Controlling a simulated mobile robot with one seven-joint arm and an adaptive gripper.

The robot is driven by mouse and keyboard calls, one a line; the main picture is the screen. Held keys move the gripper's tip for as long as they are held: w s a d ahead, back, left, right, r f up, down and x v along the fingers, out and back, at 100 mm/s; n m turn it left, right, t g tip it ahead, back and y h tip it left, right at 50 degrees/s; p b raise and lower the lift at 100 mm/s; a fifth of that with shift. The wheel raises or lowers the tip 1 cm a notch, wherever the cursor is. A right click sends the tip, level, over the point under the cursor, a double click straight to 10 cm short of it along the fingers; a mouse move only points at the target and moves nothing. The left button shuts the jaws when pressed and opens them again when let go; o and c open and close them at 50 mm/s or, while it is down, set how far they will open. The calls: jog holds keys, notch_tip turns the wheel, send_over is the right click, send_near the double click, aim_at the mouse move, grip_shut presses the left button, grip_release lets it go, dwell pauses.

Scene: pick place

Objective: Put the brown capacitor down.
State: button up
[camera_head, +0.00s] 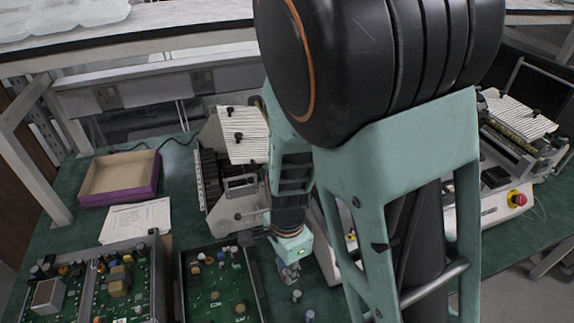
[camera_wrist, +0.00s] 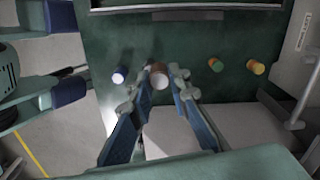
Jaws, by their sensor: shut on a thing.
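The brown capacitor (camera_wrist: 159,78) is a small brown cylinder with a pale end, seen in the wrist view between my gripper's fingertips (camera_wrist: 164,73). My gripper is shut on it. In the head view my gripper (camera_head: 290,273) points down over the green table, right of the tray with a green board. I cannot make out the held capacitor clearly there. From the wrist view alone I cannot tell whether the capacitor touches the table.
A tray with a circuit board (camera_head: 262,290) lies left of my gripper. Bare green table (camera_wrist: 200,35) lies between.

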jog(key=w+f, duration=0.1)
jog(key=f, duration=0.1)
jog(key=w+d+f+b, duration=0.1)
jog(key=w+f, duration=0.3)
jog(key=shift+w+d+f, duration=0.15)
jog(key=shift+d+f, duration=0.05)
jog(key=shift+d, duration=0.05)
jog(key=shift+f+b, duration=0.35)
jog(key=shift+f, duration=1)
jog(key=shift+f, duration=0.1)
jog(key=shift+f, duration=0.15)
jog(key=o, duration=0.9)
jog(key=shift+c, duration=0.2)
notch_tip(320, 180, up, 12)
jog(key=p, duration=0.2)
jog(key=shift+r, duration=0.25)
